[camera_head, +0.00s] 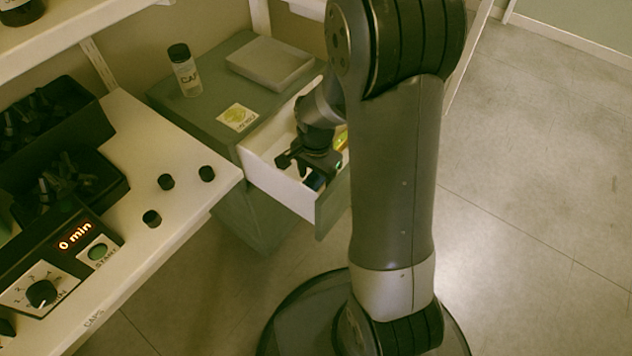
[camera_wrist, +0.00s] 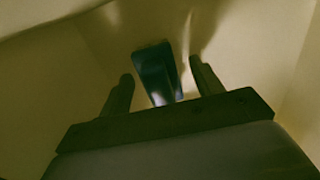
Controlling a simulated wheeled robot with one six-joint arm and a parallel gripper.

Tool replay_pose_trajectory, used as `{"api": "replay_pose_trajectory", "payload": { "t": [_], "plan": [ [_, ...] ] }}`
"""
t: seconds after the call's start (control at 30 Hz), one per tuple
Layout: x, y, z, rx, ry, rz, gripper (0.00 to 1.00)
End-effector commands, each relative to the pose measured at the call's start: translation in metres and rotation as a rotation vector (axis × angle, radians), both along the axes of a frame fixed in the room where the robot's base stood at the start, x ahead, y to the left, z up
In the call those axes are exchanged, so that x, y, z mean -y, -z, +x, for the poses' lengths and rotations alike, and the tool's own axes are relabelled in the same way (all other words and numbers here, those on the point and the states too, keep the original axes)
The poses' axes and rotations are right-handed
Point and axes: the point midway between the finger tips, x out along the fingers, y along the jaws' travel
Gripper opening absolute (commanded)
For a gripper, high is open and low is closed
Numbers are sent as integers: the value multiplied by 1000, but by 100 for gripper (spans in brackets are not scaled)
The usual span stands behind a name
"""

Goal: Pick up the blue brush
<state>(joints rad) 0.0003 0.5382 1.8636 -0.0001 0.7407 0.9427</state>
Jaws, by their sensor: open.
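A dark blue object, likely the blue brush (camera_wrist: 156,72), lies in the open drawer (camera_head: 265,180). In the wrist view it shows between and a little beyond the two fingers, with a pale, shiny lower end. My gripper, also in the wrist view (camera_wrist: 161,72), is open and reaches down into the drawer. Its fingers stand to either side of the object, with gaps visible. I cannot tell the exact height between them. My arm hides the drawer's right part.
Drawer walls close in around my gripper. Something yellow-green (camera_head: 342,141) lies farther back inside. The white table (camera_head: 150,120) at left holds black caps, bins and a timer.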

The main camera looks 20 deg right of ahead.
Motion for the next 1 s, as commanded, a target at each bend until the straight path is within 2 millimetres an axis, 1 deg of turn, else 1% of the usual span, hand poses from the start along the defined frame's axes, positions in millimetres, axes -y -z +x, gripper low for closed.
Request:
{"api": "replay_pose_trajectory", "payload": {
  "t": [0.03, 0.23, 0.8, 0.83, 1.0],
  "plan": [
    [0, 3, 0, 0, 0, 0, 62],
    [0, 2, 0, 1, 0, 1, 61],
    [0, 2, 0, 1, 0, 0, 14],
    [0, 2, 0, 1, 0, 0, 12],
    [0, 2, 0, 1, 0, 0, 12]
  ]
}}
